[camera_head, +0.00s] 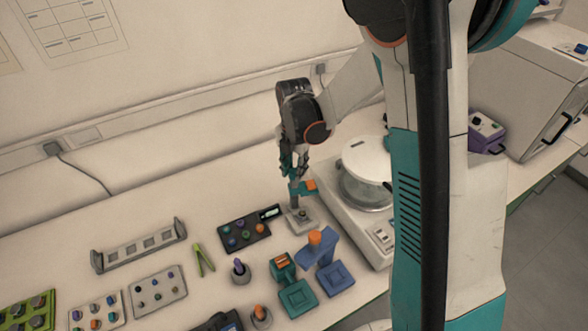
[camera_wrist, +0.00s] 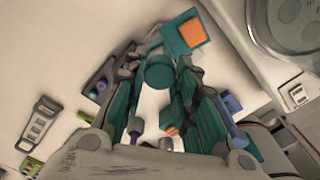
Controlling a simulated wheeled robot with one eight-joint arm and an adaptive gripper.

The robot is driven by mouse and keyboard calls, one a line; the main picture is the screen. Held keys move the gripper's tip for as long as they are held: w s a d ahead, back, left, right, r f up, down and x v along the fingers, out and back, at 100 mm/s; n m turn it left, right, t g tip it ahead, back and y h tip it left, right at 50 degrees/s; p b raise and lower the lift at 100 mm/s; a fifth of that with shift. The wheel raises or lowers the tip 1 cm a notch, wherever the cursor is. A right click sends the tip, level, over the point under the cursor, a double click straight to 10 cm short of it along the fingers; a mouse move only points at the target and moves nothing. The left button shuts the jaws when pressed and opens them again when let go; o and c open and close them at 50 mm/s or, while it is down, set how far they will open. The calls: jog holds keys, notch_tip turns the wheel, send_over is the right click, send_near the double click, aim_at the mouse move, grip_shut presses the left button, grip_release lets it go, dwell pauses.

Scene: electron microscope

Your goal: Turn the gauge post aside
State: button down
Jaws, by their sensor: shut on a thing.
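The gauge post (camera_head: 294,195) stands upright on a small grey base on the bench, just left of the round glass-walled device. Its teal side arm with an orange square end points right in the head view; in the wrist view the orange-topped block (camera_wrist: 190,32) lies at the top. My gripper (camera_head: 293,178) comes down from above with its fingers shut on the top of the post. In the wrist view the fingers flank the post's round teal top (camera_wrist: 160,73). The post's shaft is hidden there beneath that top.
The round device (camera_head: 366,180) stands close on the right. A dark tray of knobs (camera_head: 243,233) lies close on the left. A teal stand (camera_head: 297,299) and a blue stand (camera_head: 335,279) are in front. Green tweezers (camera_head: 203,260) and a slotted rack (camera_head: 140,248) lie farther left.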

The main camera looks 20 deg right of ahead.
jog(key=shift+n, duration=0.5)
jog(key=c, duration=1.2)
grip_release()
jog(key=shift+c, duration=0.2)
notch_tip(320, 180, up, 12)
